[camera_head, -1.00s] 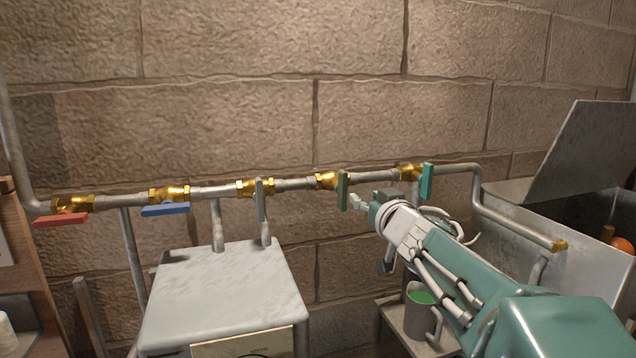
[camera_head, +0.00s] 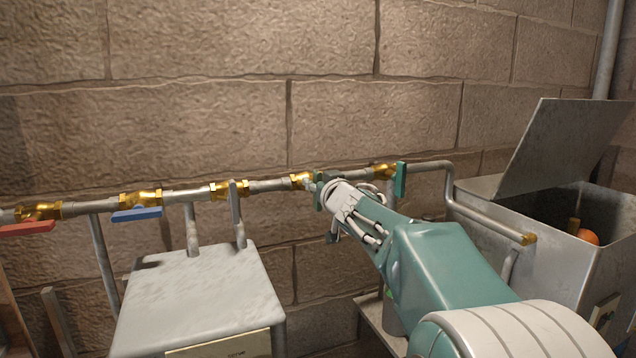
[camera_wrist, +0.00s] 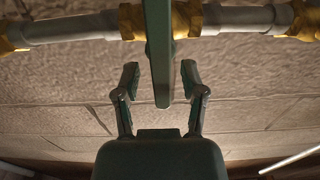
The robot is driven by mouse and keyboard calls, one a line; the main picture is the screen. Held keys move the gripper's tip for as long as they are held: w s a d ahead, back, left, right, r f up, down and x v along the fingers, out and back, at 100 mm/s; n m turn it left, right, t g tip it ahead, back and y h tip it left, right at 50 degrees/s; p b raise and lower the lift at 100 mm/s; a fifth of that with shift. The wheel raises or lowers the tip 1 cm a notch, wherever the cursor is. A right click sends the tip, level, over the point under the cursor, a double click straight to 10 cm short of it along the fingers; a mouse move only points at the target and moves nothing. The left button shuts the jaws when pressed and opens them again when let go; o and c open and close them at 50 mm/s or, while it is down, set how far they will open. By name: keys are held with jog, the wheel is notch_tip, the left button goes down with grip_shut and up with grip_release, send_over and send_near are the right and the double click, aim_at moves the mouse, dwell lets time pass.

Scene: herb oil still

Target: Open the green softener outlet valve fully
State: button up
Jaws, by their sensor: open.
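The green valve lever (camera_wrist: 157,45) hangs down from its brass valve body (camera_wrist: 186,20) in the wrist view, across the pipe. In the head view the lever (camera_head: 318,196) is mostly hidden behind my gripper. My gripper (camera_wrist: 160,78) is open, with one finger on each side of the lever's lower end. Gaps show between the lever and both fingers in the wrist view, so it is not clamped. How deep the lever sits between the fingers is hard to tell.
On the same pipe, a teal lever (camera_head: 400,181) stands close to the right of my gripper. A grey lever (camera_head: 237,214), a blue lever (camera_head: 137,214) and a red lever (camera_head: 27,228) are to the left. A grey tank (camera_head: 200,298) stands below; an open metal box (camera_head: 540,232) is at right.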

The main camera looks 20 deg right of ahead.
jog(key=shift+a, duration=0.1)
jog(key=shift+a, duration=0.1)
grip_shut()
